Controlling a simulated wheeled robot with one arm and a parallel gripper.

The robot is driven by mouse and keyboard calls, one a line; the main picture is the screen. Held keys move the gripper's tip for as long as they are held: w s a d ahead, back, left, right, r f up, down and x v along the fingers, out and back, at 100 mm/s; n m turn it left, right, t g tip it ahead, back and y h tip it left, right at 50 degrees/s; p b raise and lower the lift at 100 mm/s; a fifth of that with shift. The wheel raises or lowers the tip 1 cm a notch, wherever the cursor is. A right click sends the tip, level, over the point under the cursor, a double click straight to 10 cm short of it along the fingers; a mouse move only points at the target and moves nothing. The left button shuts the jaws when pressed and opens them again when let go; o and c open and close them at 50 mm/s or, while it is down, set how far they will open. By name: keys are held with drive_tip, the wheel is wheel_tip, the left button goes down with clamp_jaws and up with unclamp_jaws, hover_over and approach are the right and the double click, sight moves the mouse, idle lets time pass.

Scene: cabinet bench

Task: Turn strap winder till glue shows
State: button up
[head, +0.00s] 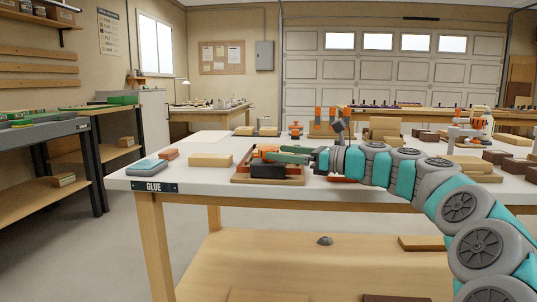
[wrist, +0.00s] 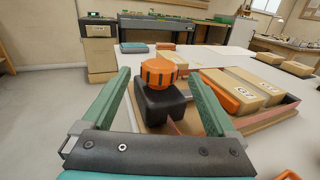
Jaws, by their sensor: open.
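The strap winder shows in the wrist view as a ribbed orange knob (wrist: 158,72) on a black block (wrist: 160,106). My gripper (wrist: 158,78) is open, with one green finger on each side of the knob and block. Gaps show on both sides, and nothing is held. In the head view my gripper (head: 288,154) reaches in from the right. Beside the winder, wood blocks (wrist: 227,91) lie within a reddish-edged frame. I cannot make out any glue on them.
A blue item (head: 148,167) and a loose wood block (head: 210,160) lie left of the winder. More blocks and clamps crowd the bench to the right.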

sight(268, 147)
drive_tip(key=shift+x, duration=2.25)
drive_tip(key=c, duration=1.4)
